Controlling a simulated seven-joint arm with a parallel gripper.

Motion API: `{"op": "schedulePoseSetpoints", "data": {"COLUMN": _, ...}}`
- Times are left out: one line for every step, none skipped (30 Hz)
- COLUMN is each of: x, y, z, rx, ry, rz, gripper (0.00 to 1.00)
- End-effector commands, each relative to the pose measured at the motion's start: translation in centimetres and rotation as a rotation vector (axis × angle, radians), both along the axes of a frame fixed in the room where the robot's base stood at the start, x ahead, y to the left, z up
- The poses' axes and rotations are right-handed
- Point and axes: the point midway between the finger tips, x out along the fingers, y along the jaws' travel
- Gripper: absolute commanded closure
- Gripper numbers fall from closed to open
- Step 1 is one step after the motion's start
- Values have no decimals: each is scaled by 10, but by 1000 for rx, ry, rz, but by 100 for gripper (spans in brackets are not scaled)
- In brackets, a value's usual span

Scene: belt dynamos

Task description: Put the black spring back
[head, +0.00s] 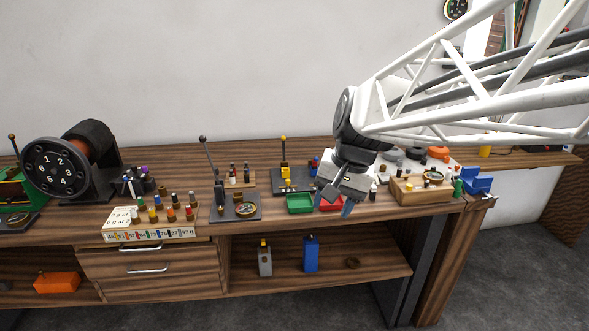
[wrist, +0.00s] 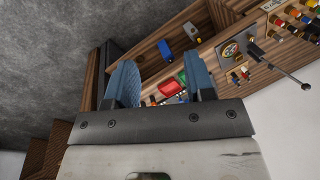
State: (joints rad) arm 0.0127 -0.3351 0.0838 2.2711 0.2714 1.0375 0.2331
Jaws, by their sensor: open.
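I cannot clearly pick out the black spring in either view. Small dark-topped cylinders (head: 246,170) stand in a small holder at the back of the bench, but they are too small to tell whether one is a spring. My gripper (head: 337,199) is open with nothing visible between its blue fingers, over the front of the bench beside the red tray (head: 331,203). In the wrist view my gripper (wrist: 161,78) also shows open, with the red tray (wrist: 169,88) and the green tray (wrist: 183,77) seen beyond and between the fingers.
A lever device with a gauge (head: 238,208) stands left of the green tray (head: 299,203). A labelled rack (head: 150,225) holds several coloured pegs. A numbered dial machine (head: 55,168) stands at left. A wooden box (head: 420,194) is at right. The lower shelf holds a blue block (head: 311,254).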

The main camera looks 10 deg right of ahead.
Motion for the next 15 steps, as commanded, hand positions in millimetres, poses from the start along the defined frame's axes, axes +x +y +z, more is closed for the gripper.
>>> {"op": "schedulePoseSetpoints", "data": {"x": -14, "y": -3, "z": -1, "rx": -20, "ry": -15, "rz": 20, "gripper": 51}}
{"op": "schedulePoseSetpoints", "data": {"x": -22, "y": -4, "z": -2, "rx": -34, "ry": -24, "rz": 35, "gripper": 51}}
{"op": "schedulePoseSetpoints", "data": {"x": -32, "y": -7, "z": -4, "rx": -50, "ry": -34, "rz": 54, "gripper": 51}}
{"op": "schedulePoseSetpoints", "data": {"x": -39, "y": -9, "z": -5, "rx": -64, "ry": -43, "rz": 68, "gripper": 51}}
{"op": "schedulePoseSetpoints", "data": {"x": -46, "y": -10, "z": -7, "rx": -76, "ry": -51, "rz": 82, "gripper": 51}}
{"op": "schedulePoseSetpoints", "data": {"x": -56, "y": -13, "z": -9, "rx": -94, "ry": -61, "rz": 101, "gripper": 51}}
{"op": "schedulePoseSetpoints", "data": {"x": -63, "y": -14, "z": -11, "rx": -106, "ry": -70, "rz": 114, "gripper": 51}}
{"op": "schedulePoseSetpoints", "data": {"x": -70, "y": -16, "z": -13, "rx": -120, "ry": -78, "rz": 129, "gripper": 51}}
{"op": "schedulePoseSetpoints", "data": {"x": -80, "y": -18, "z": -15, "rx": -137, "ry": -87, "rz": 148, "gripper": 51}}
{"op": "schedulePoseSetpoints", "data": {"x": -87, "y": -20, "z": -17, "rx": -151, "ry": -94, "rz": 161, "gripper": 51}}
{"op": "schedulePoseSetpoints", "data": {"x": -94, "y": -22, "z": -19, "rx": -164, "ry": -101, "rz": 177, "gripper": 51}}
{"op": "schedulePoseSetpoints", "data": {"x": -103, "y": -24, "z": -22, "rx": -181, "ry": -111, "rz": 195, "gripper": 51}}
{"op": "schedulePoseSetpoints", "data": {"x": -109, "y": -26, "z": -24, "rx": -194, "ry": -117, "rz": 208, "gripper": 51}}
{"op": "schedulePoseSetpoints", "data": {"x": -115, "y": -27, "z": -27, "rx": -206, "ry": -124, "rz": 222, "gripper": 51}}
{"op": "schedulePoseSetpoints", "data": {"x": -123, "y": -29, "z": -29, "rx": -222, "ry": -133, "rz": 239, "gripper": 51}}
